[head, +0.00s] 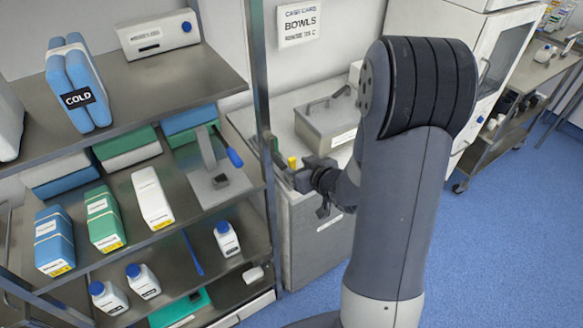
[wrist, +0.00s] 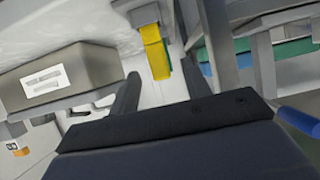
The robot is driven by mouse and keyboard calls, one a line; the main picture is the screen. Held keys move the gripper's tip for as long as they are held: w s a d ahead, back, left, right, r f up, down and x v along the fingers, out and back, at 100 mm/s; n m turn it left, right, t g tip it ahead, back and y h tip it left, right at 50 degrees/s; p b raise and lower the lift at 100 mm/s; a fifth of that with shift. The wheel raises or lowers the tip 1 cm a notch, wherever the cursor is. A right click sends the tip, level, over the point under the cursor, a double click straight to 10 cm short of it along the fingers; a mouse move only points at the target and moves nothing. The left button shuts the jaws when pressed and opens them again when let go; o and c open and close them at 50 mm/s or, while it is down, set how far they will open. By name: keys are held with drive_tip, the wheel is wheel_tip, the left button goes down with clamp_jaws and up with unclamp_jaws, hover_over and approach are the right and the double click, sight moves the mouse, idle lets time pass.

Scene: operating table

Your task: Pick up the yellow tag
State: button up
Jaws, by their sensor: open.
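The yellow tag (head: 292,163) shows small in the head view, just left of my gripper (head: 297,177) above the grey cabinet. In the wrist view the yellow tag (wrist: 155,50) hangs as a strip below a grey piece, with a thin green edge beside it. My gripper (wrist: 162,82) is open, with one finger to each side of the view's middle. The tag is ahead of the fingertips and lies between their lines. Nothing is seen held. I cannot tell the exact gap to the tag.
A metal box with a lid (head: 327,122) stands on the counter; it also shows left in the wrist view (wrist: 95,68). The shelf rack (head: 262,100), with boxes and bottles, stands close left of my gripper. Blue floor (head: 500,240) is clear at right.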

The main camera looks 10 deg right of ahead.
sight(294, 164)
drive_tip(key=shift+p+x, duration=0.7)
drive_tip(key=shift+x, duration=2.3)
drive_tip(key=shift+f, duration=0.15)
drive_tip(key=shift+c, duration=0.3)
clamp_jaws()
